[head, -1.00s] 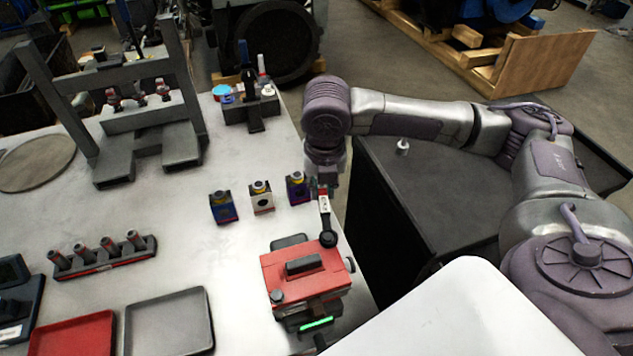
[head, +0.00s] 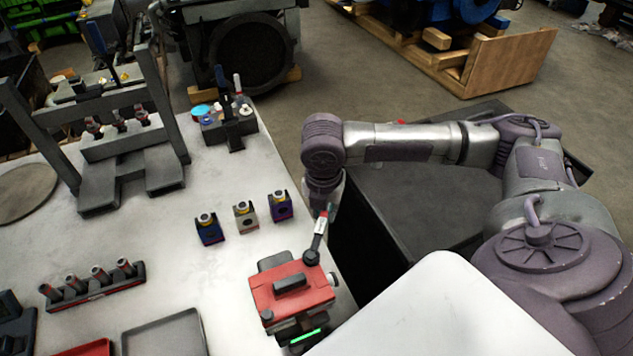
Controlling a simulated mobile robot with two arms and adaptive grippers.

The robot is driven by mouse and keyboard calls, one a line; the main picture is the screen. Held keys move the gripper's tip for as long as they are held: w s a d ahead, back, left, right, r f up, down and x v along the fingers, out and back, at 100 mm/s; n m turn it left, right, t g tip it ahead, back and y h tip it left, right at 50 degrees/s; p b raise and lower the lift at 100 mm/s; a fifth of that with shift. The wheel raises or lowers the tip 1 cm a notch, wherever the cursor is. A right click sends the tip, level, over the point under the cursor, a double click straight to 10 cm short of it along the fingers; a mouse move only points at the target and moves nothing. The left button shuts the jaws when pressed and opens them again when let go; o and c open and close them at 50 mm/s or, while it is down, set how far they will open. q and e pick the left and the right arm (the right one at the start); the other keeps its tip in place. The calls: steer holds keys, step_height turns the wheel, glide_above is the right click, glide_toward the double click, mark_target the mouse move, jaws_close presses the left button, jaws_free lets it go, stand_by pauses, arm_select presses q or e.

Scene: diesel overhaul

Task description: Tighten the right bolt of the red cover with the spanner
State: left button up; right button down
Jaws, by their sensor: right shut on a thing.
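The red cover (head: 264,292) sits on a dark block near the table's right edge. It has a dark raised handle and a green lit strip below its front. The spanner (head: 318,236) has a dark ring end over the cover's far right corner, where the right bolt is; the ring hides the bolt. My right gripper (head: 324,207) is shut on the spanner's far end, beyond the cover. The fingers are small and partly hidden by the wrist. Another bolt (head: 267,315) shows at the cover's near left corner. My left gripper is out of view.
A rack of several cylinders (head: 95,289) and a grey tray (head: 165,335) lie at left. A dark cabinet (head: 420,215) stands beneath my right arm.

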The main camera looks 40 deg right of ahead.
steer(key=s+m, duration=0.1)
steer(key=s+d+m, duration=0.1)
steer(key=shift+m, duration=0.3)
steer(key=shift+w, duration=0.1)
steer(key=w+r+n, duration=0.1)
steer(key=a+n, duration=0.1)
steer(key=shift+w+a+r+n, duration=0.15)
steer(key=shift+w+r+n, duration=0.15)
steer(key=shift+w+r, duration=0.1)
steer(key=w+a+n, duration=0.1)
steer(key=n, duration=0.1)
steer(key=w+a+n, duration=0.1)
steer(key=n, duration=0.1)
steer(key=shift+w+a+f, duration=0.1)
steer(key=shift+w+a, duration=0.25)
steer(key=shift+a, duration=0.05)
